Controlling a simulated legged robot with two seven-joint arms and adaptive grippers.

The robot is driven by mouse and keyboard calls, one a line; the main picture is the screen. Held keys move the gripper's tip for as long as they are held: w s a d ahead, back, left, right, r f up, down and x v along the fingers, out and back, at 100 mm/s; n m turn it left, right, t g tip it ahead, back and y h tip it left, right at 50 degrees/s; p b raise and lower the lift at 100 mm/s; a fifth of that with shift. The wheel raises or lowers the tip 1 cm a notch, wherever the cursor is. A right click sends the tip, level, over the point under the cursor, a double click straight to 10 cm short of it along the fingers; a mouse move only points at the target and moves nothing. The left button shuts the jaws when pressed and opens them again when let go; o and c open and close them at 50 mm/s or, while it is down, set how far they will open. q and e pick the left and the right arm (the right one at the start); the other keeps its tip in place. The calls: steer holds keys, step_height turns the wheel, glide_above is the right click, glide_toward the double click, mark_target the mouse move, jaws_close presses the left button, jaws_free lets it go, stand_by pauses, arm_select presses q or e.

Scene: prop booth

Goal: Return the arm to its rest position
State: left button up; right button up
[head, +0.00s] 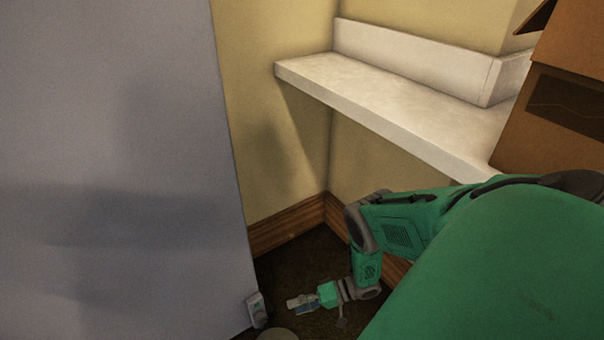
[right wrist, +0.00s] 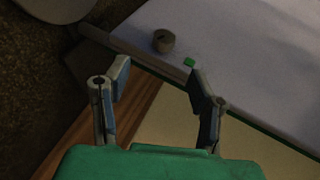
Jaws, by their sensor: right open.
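My right arm, green with dark grey joints, comes in from the right in the head view and reaches down to the low middle. My right gripper (head: 301,304) is at its end, low over the dark floor and to the left of the forearm. In the right wrist view the right gripper (right wrist: 157,75) has its two blue-grey fingers spread apart, with nothing between them. My left gripper is in neither view.
A large grey panel (head: 120,150) stands left of the gripper; a small fitting (head: 256,309) sits at its lower edge. A white shelf (head: 400,105) juts out above the arm, with a cardboard box (head: 545,150) at right. Wooden baseboard (head: 288,226) runs behind.

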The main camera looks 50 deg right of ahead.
steer(key=shift+v, duration=0.8)
steer(key=w+a+r+n+g+h, duration=0.1)
steer(key=a+r+h, duration=0.2)
steer(key=a, duration=0.4)
steer(key=w+a+r+n+g+h, duration=0.1)
steer(key=a+r+h, duration=0.2)
steer(key=a, duration=0.3)
steer(key=s+d+r+n+g+h, duration=0.2)
steer(key=s+r+g+h, duration=0.1)
steer(key=s+r, duration=0.5)
steer(key=s+d+r+n+g+h, duration=0.25)
steer(key=s+r, duration=0.35)
steer(key=s, duration=0.4)
step_height(320, 180, up, 17)
steer(key=p, duration=1.8)
steer(key=shift+w+a+r, duration=0.2)
steer(key=shift+w+r, duration=0.05)
steer(key=shift+g, duration=0.25)
